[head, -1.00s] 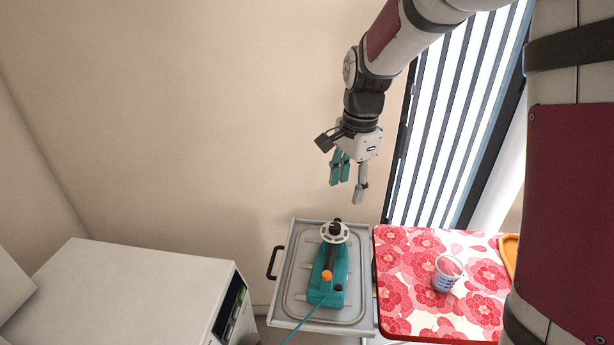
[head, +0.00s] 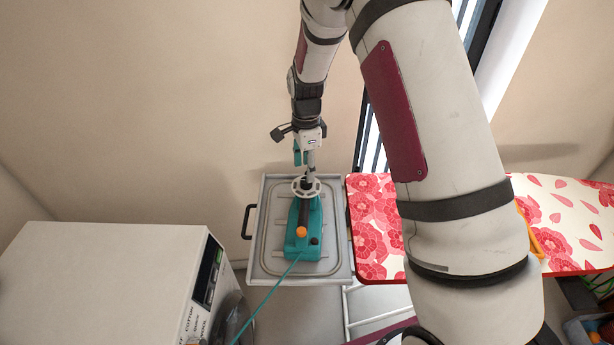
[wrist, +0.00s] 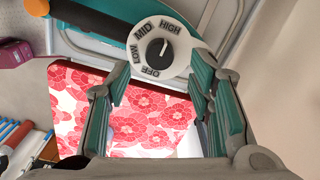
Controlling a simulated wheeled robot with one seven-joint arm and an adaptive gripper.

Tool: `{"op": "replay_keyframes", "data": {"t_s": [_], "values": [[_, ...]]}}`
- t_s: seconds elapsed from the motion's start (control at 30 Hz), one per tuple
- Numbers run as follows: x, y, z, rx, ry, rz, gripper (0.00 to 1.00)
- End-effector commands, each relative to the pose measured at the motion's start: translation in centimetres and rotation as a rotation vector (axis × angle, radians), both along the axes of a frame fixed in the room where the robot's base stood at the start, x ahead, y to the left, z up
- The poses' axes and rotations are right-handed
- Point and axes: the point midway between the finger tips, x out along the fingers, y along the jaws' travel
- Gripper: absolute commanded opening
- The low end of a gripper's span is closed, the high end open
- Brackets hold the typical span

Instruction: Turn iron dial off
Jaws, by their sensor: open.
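The teal iron (head: 303,243) lies on a grey tray, its white dial (head: 300,193) at the end nearer the wall. In the wrist view the dial (wrist: 178,58) is marked LOW, MID, HIGH and OFF. The white line on its black centre knob (wrist: 158,49) appears to point toward HIGH. My gripper (head: 305,160) is above the dial in the head view. In the wrist view my gripper (wrist: 160,78) is open and empty, its teal fingers on either side below the dial. I cannot tell whether a finger touches the dial.
The grey tray (head: 260,235) stands against the wall. A floral ironing board (head: 560,215) is to its right, partly behind my arm. A white machine (head: 95,280) stands at the left. A teal cord (head: 268,292) runs from the iron toward the front.

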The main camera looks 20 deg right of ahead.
Motion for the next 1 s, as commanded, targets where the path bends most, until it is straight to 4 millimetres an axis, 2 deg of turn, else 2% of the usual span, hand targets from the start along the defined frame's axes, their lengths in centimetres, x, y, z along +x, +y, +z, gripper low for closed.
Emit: {"op": "replay_keyframes", "data": {"t_s": [0.1, 0.3, 0.67, 0.9, 1.0], "values": [[-0.2, 0.0, -2.0, 0.001, 0.002, 0.0, 0.48], [0.0, 0.0, -3.9, 0.0, 0.0, 0.0, 0.48], [0.0, 0.0, -4.4, 0.0, -0.001, 0.001, 0.48], [0.0, 0.0, -4.3, 0.0, -0.001, 0.001, 0.0], [0.0, 0.0, -4.4, 0.0, -0.001, 0.001, 0.0]]}}
